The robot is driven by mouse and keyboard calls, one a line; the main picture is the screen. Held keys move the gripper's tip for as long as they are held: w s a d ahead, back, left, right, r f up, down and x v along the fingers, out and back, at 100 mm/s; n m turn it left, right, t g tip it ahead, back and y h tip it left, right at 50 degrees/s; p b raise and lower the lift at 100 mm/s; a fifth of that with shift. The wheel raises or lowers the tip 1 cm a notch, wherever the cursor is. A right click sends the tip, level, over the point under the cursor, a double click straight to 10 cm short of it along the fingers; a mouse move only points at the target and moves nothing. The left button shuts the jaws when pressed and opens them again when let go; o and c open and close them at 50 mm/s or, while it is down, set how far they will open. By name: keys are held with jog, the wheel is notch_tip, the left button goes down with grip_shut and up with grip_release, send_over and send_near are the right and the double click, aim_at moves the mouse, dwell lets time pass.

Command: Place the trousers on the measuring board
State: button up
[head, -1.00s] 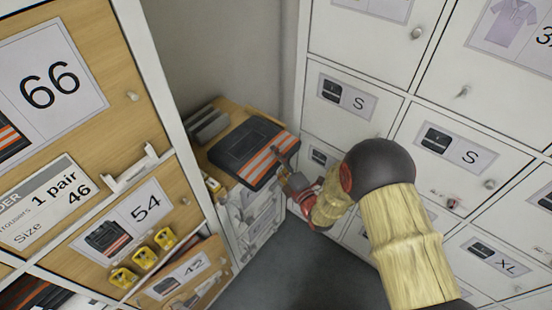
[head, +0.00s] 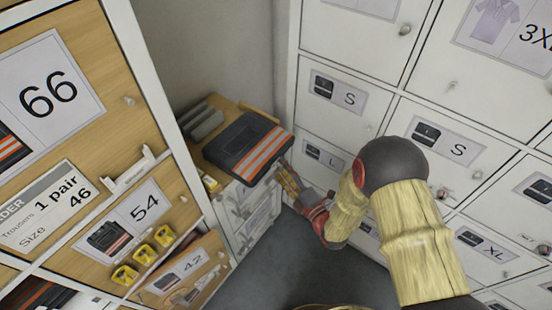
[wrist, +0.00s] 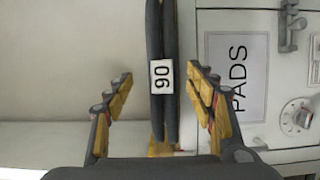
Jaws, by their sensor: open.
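The folded dark trousers (head: 245,143) with orange and silver stripes lie flat on a wood-coloured top at the back corner in the head view. In the wrist view their folded edge (wrist: 154,40) runs up between my fingers, with a white tag reading 90. My gripper (head: 287,177) is just off their front right edge, open and empty; the wrist view shows both fingers (wrist: 160,78) spread on either side of the edge, with nothing gripped. The trousers cover most of the surface under them, so I cannot tell whether it is the measuring board.
A low white cabinet (head: 250,213) stands under the wood top. Grey stacked items (head: 203,120) lie behind the trousers. White lockers (head: 340,98) close in on the right, wooden drawers (head: 75,130) on the left. A PADS label (wrist: 237,75) and a dial (wrist: 296,117) are beside my gripper.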

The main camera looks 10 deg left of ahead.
jog(key=shift+v, duration=1.5)
jog(key=w+d+r+m+h, duration=0.75)
jog(key=w+d+r, duration=0.25)
jog(key=d+r, duration=0.15)
jog(key=s+d+r+m+g+h, duration=0.2)
jog(key=s+d+r+m+h, duration=0.2)
jog(key=d+r+m, duration=0.45)
jog(key=s+d+r+m+g, duration=0.1)
jog(key=s+d+r+m, duration=0.1)
jog(key=s, duration=0.7)
jog(key=s+d+r+m+g+h+p, duration=0.1)
jog(key=s+d+r+m+g, duration=0.1)
jog(key=s, duration=0.7)
jog(key=s+d+r+m+g, duration=0.2)
jog(key=s+d+r+m, duration=0.2)
jog(key=s+m, duration=0.3)
jog(key=shift+s+r+p, duration=0.3)
jog(key=shift+s+r, duration=0.2)
jog(key=shift+s, duration=1.1)
